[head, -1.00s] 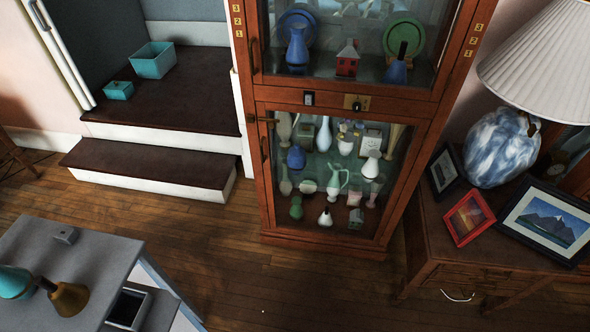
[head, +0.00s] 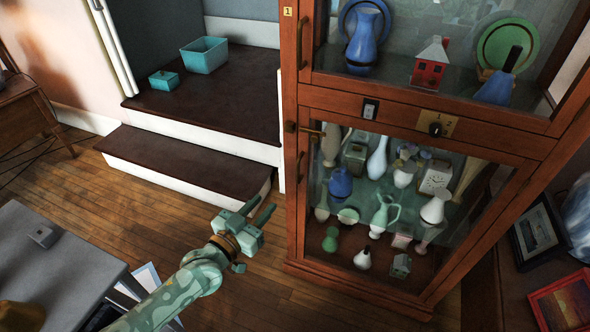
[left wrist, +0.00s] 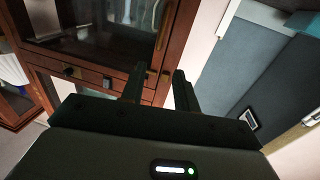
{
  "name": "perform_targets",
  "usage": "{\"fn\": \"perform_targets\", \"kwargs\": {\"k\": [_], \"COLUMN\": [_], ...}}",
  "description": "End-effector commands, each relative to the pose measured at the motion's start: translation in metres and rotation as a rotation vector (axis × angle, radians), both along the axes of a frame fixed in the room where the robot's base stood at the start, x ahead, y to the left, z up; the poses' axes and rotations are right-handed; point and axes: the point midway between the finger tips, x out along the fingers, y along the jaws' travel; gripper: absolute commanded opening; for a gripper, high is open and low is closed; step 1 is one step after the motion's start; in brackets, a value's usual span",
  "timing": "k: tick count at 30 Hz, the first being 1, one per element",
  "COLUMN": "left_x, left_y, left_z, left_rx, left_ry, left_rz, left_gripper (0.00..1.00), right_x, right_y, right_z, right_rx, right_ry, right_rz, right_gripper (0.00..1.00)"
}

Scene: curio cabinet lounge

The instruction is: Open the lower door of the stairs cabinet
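The stairs cabinet (head: 290,75) is a tall wooden case beside the steps in the head view. Its lower door (head: 303,210) has a wooden frame and glass and looks shut. A dark upright handle (head: 299,167) is on its left side, below a brass latch lever (head: 312,132). My left gripper (head: 266,206) is open and empty, low in front and left of the cabinet, apart from the door. In the left wrist view its fingers (left wrist: 158,84) are spread, with the cabinet's wooden frame (left wrist: 90,68) beyond them. My right gripper is not in view.
Vases and ornaments stand behind the lower glass. Steps (head: 185,155) with two turquoise boxes (head: 204,55) are left of the cabinet. A grey-topped stand (head: 60,250) is at lower left. Picture frames (head: 565,303) lie at lower right. Wood floor in front of the cabinet is clear.

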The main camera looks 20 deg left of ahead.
Motion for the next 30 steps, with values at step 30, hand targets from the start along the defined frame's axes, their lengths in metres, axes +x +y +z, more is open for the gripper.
{"fn": "perform_targets", "kwargs": {"k": [30], "left_x": [0.144], "left_y": [-0.033], "left_z": [-0.002], "left_rx": [0.002], "left_ry": [0.005], "left_rz": [0.0], "left_gripper": [0.31], "right_x": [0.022], "right_y": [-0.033], "right_z": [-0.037], "right_rx": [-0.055], "right_ry": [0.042], "right_rz": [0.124], "right_gripper": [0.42]}}
